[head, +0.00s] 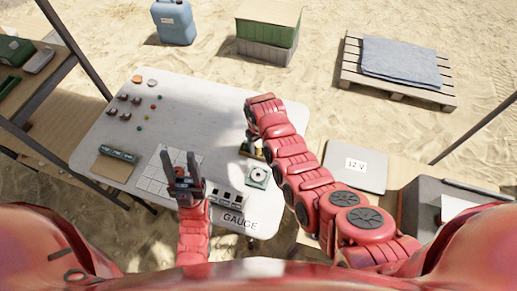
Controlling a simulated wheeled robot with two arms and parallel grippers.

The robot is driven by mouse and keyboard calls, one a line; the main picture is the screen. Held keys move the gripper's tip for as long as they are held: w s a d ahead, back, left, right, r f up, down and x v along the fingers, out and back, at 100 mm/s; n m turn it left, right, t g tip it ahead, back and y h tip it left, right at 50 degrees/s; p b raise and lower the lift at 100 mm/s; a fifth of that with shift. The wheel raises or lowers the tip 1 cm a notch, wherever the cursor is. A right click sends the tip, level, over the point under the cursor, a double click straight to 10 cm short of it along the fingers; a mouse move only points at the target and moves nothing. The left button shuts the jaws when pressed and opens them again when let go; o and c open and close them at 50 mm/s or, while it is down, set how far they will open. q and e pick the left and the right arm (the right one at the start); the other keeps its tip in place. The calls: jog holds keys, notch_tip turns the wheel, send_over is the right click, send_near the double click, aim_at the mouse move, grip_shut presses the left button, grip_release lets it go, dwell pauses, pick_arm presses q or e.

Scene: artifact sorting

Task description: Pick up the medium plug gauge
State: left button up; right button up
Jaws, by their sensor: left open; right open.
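A dark rack (214,195) with several slots and pale tops stands near the front edge of the white table (180,95), beside a label reading GAUGE (233,219). I cannot tell which item is the medium plug gauge. My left gripper (180,160) is open, its two dark fingers over the white gridded plate (152,181), left of the rack. My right arm reaches across the table's right side. My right gripper (252,137) is open but mostly hidden by its own arm, close to a small dark and brass-coloured item (243,150).
Small round pieces (137,100) lie at the table's upper left. A green bar (119,153) lies at left.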

grip_shut()
jog(key=shift+r, duration=0.2)
dwell(0.5)
